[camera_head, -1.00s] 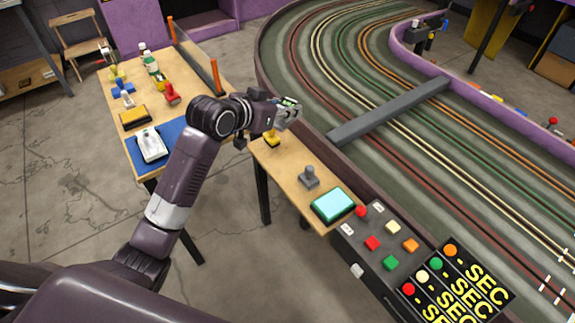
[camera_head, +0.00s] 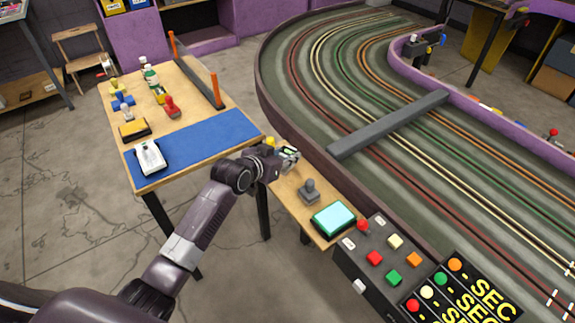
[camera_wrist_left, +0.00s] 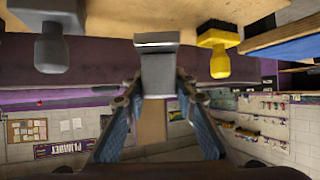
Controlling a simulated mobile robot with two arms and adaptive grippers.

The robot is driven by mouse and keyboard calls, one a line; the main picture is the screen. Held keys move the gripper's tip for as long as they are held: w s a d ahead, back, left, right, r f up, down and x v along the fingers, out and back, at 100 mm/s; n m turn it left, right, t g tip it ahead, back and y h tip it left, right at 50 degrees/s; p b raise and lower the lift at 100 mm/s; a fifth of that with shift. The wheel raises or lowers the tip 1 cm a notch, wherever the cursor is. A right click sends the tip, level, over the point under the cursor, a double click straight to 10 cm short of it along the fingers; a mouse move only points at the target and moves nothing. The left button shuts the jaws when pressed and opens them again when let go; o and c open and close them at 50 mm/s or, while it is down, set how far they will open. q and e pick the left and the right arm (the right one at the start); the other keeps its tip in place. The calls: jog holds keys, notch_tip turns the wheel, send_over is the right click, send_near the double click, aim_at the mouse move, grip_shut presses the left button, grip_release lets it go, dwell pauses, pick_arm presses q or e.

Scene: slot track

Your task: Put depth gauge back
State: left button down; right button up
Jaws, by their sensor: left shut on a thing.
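My left gripper (camera_head: 289,156) is shut on a small grey metal block, which I take to be the depth gauge (camera_wrist_left: 157,68). In the left wrist view the block sits between the two fingers, with the picture appearing upside down. The gripper is above the narrow wooden bench (camera_head: 286,192), between a grey knobbed tool (camera_head: 309,190) and a yellow-handled tool (camera_head: 270,142). The yellow tool is partly hidden by my gripper in the head view. Both tools also show in the wrist view, grey at left (camera_wrist_left: 52,48) and yellow with a black base at right (camera_wrist_left: 218,50). My right gripper is not in view.
A teal-topped box (camera_head: 334,218) and a button panel (camera_head: 385,252) lie along the bench's near end. The slot track wall (camera_head: 300,142) borders the bench. A second table holds a blue mat (camera_head: 205,137), a white car (camera_head: 150,158) and several tools.

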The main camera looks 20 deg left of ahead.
pick_arm(q)
notch_tip(320, 180, down, 4)
jog(key=shift+f, duration=0.1)
jog(key=c, duration=1.6)
grip_release()
jog(key=shift+s, duration=0.1)
jog(key=v, duration=1.2)
jog(key=shift+p, duration=0.3)
